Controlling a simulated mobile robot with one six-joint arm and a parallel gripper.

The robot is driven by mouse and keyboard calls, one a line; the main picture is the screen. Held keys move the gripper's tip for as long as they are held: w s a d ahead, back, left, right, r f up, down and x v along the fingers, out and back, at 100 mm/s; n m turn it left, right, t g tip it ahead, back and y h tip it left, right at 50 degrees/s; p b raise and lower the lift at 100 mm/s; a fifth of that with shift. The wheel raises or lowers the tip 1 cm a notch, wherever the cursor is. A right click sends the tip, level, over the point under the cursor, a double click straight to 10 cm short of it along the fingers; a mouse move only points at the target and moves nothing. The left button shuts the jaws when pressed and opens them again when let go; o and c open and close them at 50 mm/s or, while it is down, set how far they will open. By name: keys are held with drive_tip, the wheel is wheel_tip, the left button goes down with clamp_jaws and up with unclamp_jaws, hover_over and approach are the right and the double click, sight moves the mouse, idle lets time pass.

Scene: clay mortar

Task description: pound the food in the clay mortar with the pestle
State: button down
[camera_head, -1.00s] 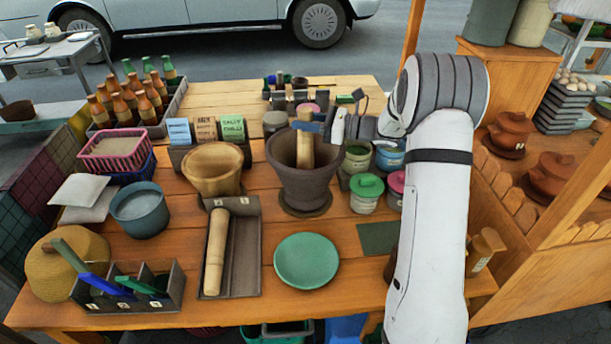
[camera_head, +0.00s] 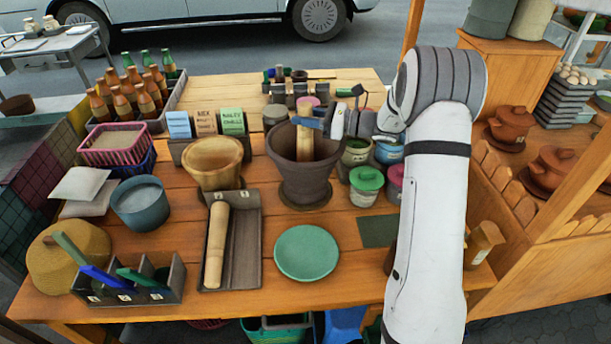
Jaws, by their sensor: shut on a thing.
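The dark clay mortar (camera_head: 304,187) stands upright at the middle of the wooden table. A light wooden pestle (camera_head: 305,147) stands nearly upright inside it. My gripper (camera_head: 306,123) reaches in from the right, its blue fingers shut around the upper part of the pestle, above the rim. The pestle's lower end and any food inside are hidden by the mortar's front wall. A second wooden pestle (camera_head: 216,247) lies in a dark tray (camera_head: 245,240) at front left. A wooden mortar (camera_head: 214,177) stands left of the clay mortar.
A green plate (camera_head: 306,253) lies in front of the clay mortar. Lidded jars (camera_head: 366,187) stand close to its right, beside my arm. Label cards (camera_head: 206,123) stand behind the wooden mortar. A bottle crate (camera_head: 168,118) is at back left.

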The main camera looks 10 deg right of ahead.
sight(305, 104)
drive_tip(key=shift+f, duration=0.4)
wheel_tip(305, 104, up, 6)
drive_tip(key=p, duration=0.4)
drive_tip(key=shift+f, duration=0.1)
drive_tip(key=shift+w+f, duration=0.1)
drive_tip(key=shift+f, duration=0.05)
wheel_tip(305, 104, down, 5)
drive_tip(key=b, duration=0.3)
drive_tip(key=shift+f, duration=0.15)
